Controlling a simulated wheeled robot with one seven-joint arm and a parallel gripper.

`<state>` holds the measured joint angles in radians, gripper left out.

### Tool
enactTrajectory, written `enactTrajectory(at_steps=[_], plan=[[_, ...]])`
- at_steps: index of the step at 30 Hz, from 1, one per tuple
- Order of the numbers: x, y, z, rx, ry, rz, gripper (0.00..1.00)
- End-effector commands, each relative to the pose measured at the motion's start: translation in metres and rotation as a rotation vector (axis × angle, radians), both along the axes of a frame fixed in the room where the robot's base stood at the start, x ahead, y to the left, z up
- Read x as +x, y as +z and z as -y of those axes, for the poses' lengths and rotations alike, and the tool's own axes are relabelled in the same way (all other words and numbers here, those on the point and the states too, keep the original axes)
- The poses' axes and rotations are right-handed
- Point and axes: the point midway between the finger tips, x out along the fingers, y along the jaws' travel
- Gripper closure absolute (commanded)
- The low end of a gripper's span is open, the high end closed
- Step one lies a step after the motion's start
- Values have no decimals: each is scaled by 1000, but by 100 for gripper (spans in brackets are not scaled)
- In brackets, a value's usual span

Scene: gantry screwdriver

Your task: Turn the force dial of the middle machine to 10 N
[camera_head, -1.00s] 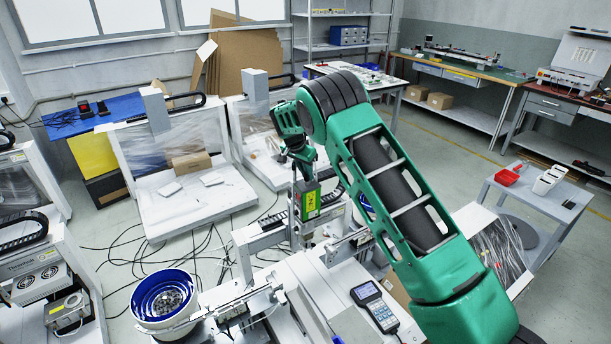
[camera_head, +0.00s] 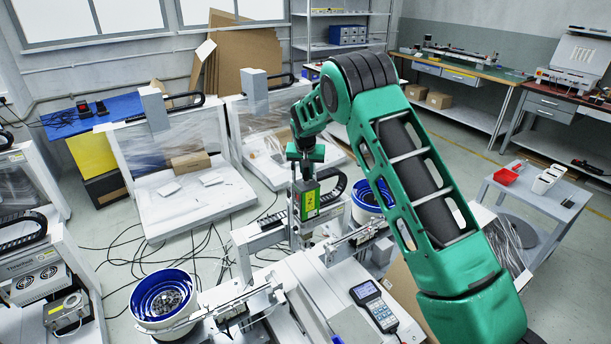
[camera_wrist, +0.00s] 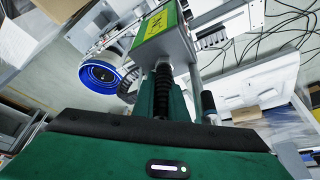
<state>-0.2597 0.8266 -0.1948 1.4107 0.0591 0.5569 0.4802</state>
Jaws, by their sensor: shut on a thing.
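The middle machine's screwdriver unit is a grey box with a yellow-green label marked 2 (camera_head: 310,202), upright on its gantry. The unit also shows at the top of the wrist view (camera_wrist: 160,32). A black ribbed round part, seemingly the force dial (camera_wrist: 163,88), sits at its end, between my green fingers. My gripper (camera_head: 305,174) comes down on the unit from above and is shut on this part. The fingers hide part of it. No scale or force value is readable.
A blue-lined bowl feeder (camera_head: 163,297) stands at front left, another (camera_head: 370,198) right of the unit. A handheld meter (camera_head: 373,305) lies on the machine's front bench. Gantry rails and a cable chain (camera_head: 334,187) are close to my gripper. Cables cover the floor at left.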

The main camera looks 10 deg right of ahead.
Motion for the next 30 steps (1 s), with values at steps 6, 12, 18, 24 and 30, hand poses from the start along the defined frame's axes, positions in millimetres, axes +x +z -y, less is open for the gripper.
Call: enactTrajectory(at_steps=[6, 12, 18, 24, 30], plan=[[1, 2, 3, 1, 202, 5, 100], [1, 2, 5, 3, 392, 5, 100], [1, 2, 7, 1, 566, 6, 100], [2, 2, 8, 1, 706, 6, 100], [2, 1, 9, 0, 798, 5, 100]])
